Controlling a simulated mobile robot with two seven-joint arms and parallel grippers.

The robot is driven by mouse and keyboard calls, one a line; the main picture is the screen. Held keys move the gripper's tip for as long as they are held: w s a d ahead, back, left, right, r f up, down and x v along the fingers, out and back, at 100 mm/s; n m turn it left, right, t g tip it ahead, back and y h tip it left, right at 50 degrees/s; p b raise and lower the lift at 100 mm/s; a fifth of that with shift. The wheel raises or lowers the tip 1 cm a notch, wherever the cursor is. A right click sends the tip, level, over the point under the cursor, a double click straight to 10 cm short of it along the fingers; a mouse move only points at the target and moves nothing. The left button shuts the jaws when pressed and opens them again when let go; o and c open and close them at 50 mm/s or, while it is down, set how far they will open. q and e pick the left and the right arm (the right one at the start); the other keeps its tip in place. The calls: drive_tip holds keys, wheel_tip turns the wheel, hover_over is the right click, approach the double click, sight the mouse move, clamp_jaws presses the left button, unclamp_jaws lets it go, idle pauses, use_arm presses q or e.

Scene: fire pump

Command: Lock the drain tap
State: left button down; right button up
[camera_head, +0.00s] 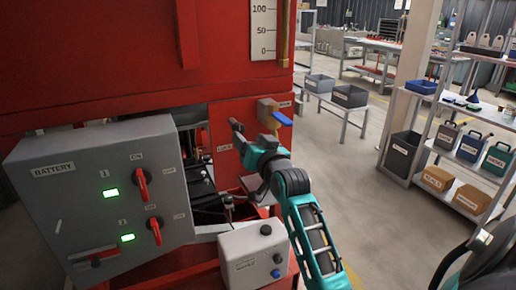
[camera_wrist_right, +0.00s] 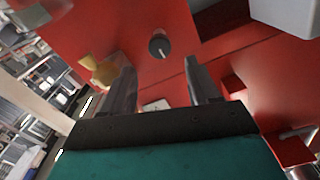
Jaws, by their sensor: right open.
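The drain tap (camera_head: 268,112) has a brass body and a blue lever (camera_head: 283,119), on the red panel right of centre in the head view. A brass-coloured part, likely the tap, shows left of the fingers in the right wrist view (camera_wrist_right: 98,69). A round black knob with a white line (camera_wrist_right: 159,46) is on the red panel, beyond the gap between the fingertips. My right gripper (camera_head: 242,138) is open, in front of the panel below and left of the tap; its two fingers also show in the wrist view (camera_wrist_right: 160,70). Its gap looks empty. My left gripper is not visible.
The grey battery box (camera_head: 80,185) with red switches and green lights stands on the left. A light grey control box (camera_head: 252,254) sits low in front of the panel. Shelving (camera_head: 470,130) with containers stands at the right. The floor between has free room.

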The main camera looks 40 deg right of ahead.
drive_tip(key=shift+v, duration=2.25)
